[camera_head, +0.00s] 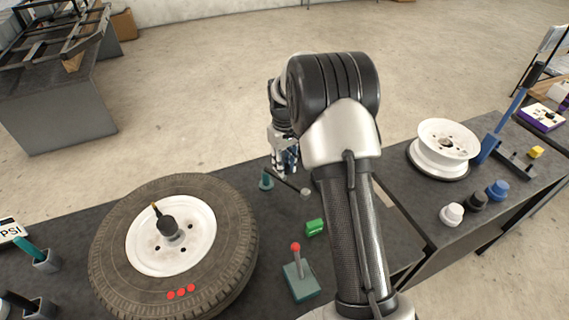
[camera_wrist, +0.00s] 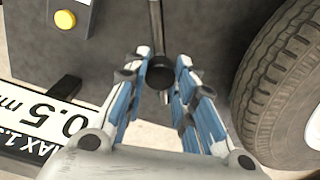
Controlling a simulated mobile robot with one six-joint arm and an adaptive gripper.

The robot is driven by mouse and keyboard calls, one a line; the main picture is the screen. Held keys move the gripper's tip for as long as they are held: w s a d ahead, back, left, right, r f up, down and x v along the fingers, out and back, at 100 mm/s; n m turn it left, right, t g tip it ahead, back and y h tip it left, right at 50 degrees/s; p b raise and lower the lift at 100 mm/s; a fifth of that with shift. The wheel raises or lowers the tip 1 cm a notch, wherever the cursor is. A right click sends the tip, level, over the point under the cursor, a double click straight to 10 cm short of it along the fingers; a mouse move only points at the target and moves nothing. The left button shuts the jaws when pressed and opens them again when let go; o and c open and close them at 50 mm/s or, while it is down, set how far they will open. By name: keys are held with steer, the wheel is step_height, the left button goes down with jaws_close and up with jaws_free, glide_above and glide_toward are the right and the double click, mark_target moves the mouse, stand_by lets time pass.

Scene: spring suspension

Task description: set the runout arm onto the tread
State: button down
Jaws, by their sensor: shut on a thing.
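The runout arm (camera_head: 287,182) is a thin dark rod on a teal post (camera_head: 266,182), with a round grey end at its right. In the wrist view a dark rod and round knob (camera_wrist: 160,74) lie between my fingertips. My gripper (camera_head: 285,170) has blue-padded fingers and is shut on the runout arm; the exact contact is hard to see. The tyre (camera_head: 108,257) lies flat on the table to the left, around a white rim (camera_head: 193,255). Its tread also shows at the right of the wrist view (camera_wrist: 262,85), apart from the knob.
A green block (camera_head: 315,227) and a teal base with a red-topped lever (camera_head: 301,282) stand right of the tyre. A white wheel (camera_head: 441,157) and several knobs sit on the right table. A limit sign (camera_wrist: 50,122) and yellow button (camera_wrist: 65,19) show in the wrist view.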

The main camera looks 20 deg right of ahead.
steer(key=shift+a, duration=0.1)
steer(key=a+m+p, duration=0.3)
steer(key=a+m, duration=0.4)
steer(key=m, duration=0.4)
steer(key=shift+a, duration=0.3)
stand_by(0.5)
steer(key=c, duration=1.3)
jaws_free()
